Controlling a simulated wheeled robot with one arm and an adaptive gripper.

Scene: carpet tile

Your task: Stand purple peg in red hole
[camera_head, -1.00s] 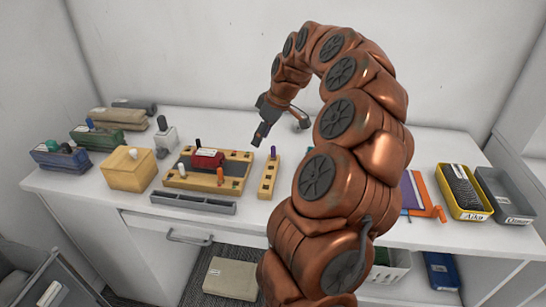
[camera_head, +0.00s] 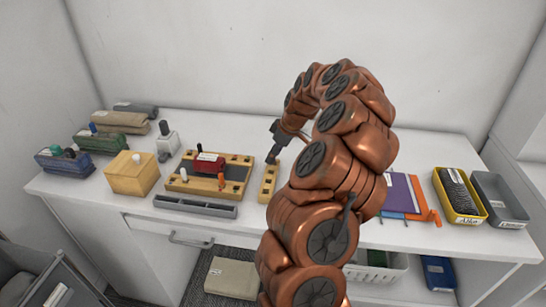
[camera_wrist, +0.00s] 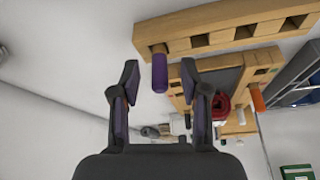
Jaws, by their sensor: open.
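The purple peg (camera_wrist: 160,72) stands in a narrow wooden strip with square holes (camera_wrist: 226,31). In the head view the strip (camera_head: 268,184) lies right of the larger wooden board, and the peg is hidden by my gripper. My gripper (camera_head: 272,158) is over the back end of the strip. In the wrist view my gripper (camera_wrist: 160,80) is open, with the peg's free end showing between its fingertips, apart from both. I cannot make out a red-marked hole.
An orange peg (camera_head: 221,181) stands at the board's front. A grey channelled tray (camera_head: 195,207) lies before it. A yellow box (camera_head: 132,175) with a white knob is to the left. Yellow (camera_head: 456,197) and grey bins (camera_head: 499,199) are at the right, beyond my arm.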

